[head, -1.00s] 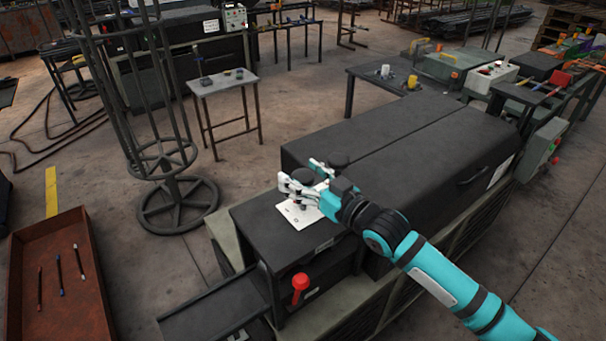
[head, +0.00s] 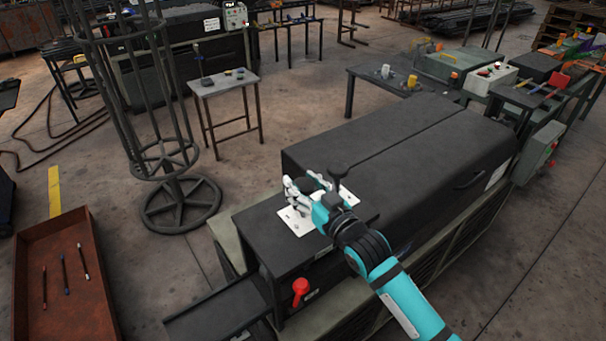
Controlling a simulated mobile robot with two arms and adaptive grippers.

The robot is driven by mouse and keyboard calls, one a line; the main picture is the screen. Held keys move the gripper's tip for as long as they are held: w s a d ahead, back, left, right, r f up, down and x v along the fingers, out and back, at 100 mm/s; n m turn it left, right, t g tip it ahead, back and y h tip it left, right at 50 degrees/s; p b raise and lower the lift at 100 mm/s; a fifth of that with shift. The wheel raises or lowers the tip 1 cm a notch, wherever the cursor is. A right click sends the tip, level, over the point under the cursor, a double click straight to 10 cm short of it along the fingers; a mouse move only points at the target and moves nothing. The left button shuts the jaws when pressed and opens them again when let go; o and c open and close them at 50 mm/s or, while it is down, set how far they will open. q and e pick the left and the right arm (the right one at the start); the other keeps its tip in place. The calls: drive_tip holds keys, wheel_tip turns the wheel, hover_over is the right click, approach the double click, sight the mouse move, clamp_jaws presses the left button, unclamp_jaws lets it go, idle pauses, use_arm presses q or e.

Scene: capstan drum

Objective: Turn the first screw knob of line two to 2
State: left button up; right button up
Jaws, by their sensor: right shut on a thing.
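My right gripper (head: 303,185) is over the near end of the black machine (head: 275,240), above a white plate (head: 297,222) with dark marks. Its pale fingers are shut on the near black screw knob (head: 306,186), which is partly hidden by them. A second black screw knob (head: 338,171) stands upright on its stem just behind and right of the hand, apart from the fingers. A bit of white plate (head: 348,196) shows beside it. The marks are too small to read, so the knob's setting cannot be told. My left gripper is not in view.
The machine's long black cover (head: 420,150) rises right behind the knobs. A red ball-ended lever (head: 300,287) is on its front. A rusty tray (head: 88,300) with several thin rods stands at lower left. A wire reel stand (head: 178,205) and a small table (head: 222,85) are behind, with open floor between.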

drive_tip(key=shift+m+t+h, duration=0.4)
drive_tip(key=shift+m+h, duration=0.1)
drive_tip(key=shift+h, duration=0.2)
drive_tip(key=o, duration=1.2)
drive_tip(key=shift+s+d, duration=0.1)
drive_tip(key=shift+c, duration=0.2)
drive_tip(key=v, duration=1.2)
drive_tip(key=shift+f, duration=0.1)
